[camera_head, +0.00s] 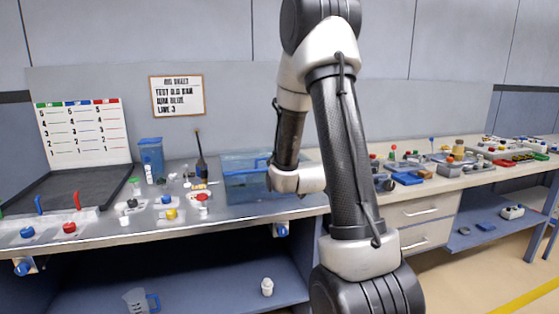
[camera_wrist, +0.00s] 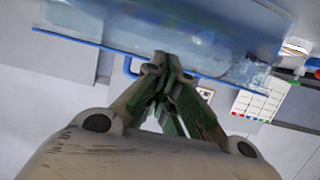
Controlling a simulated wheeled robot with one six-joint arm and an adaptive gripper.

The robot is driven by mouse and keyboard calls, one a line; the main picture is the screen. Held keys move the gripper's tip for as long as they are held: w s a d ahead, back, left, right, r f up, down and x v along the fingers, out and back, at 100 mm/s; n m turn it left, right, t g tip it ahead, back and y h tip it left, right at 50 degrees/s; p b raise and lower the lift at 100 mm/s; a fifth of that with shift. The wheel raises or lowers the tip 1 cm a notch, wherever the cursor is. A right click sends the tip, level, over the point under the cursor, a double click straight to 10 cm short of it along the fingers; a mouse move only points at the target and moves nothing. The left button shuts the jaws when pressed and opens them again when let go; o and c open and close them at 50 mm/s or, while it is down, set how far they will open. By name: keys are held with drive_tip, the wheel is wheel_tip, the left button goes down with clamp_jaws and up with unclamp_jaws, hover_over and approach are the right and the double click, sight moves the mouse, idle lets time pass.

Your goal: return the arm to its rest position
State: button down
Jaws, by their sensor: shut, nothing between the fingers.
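My gripper (camera_wrist: 162,62) shows in the wrist view with its two fingertips together and nothing between them. Behind the fingertips in that view is a translucent blue tank (camera_wrist: 200,30) with a blue rim. In the head view my arm stands raised and folded in front of the bench, and the blue tank (camera_head: 238,185) sits on the bench just left of it. The gripper's fingers are hidden behind my arm in the head view. I cannot tell whether they touch the tank.
Left on the bench (camera_head: 130,238) stand a blue container (camera_head: 151,155), a dark bottle (camera_head: 201,165) and several coloured knobs. A lower shelf holds a clear jug (camera_head: 138,301) and a white bottle (camera_head: 267,287). Drawers (camera_head: 420,211) and cluttered parts lie right of my arm.

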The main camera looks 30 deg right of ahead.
drive_tip(key=s+a+f+g+y, duration=0.15)
drive_tip(key=s+f+g, duration=0.4)
drive_tip(key=f, duration=0.55)
drive_tip(key=s+a+g, duration=0.3)
drive_tip(key=s+g, duration=0.1)
drive_tip(key=s, duration=0.4)
drive_tip(key=s+a+r+n+y, duration=0.1)
drive_tip(key=s+a+r, duration=0.4)
drive_tip(key=s+r, duration=0.5)
drive_tip(key=s+a+r+n+y, duration=0.1)
drive_tip(key=s+a+r, duration=0.4)
drive_tip(key=s+r, duration=0.5)
drive_tip(key=shift+s+r+n, duration=0.2)
drive_tip(key=shift+r+n, duration=0.05)
drive_tip(key=shift+n, duration=0.25)
drive_tip(key=shift+g, duration=0.25)
